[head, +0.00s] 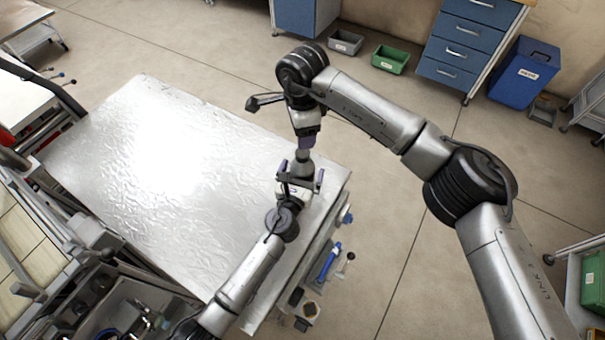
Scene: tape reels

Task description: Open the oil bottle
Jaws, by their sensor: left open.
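A small dark grey piece (302,158) shows between my two grippers near the right edge of the metal table. It may be the top of the oil bottle, but its body is hidden, so I cannot be sure. My left gripper (302,174) is open, with one finger on each side of this piece; I cannot tell whether they touch it.
The shiny metal table (150,160) is bare to the left. Tools, one with a blue handle (329,262), hang at its right side. A grey bin (345,42), a green bin (390,60), blue drawers (465,40) and a blue bin (524,72) stand behind on the floor.

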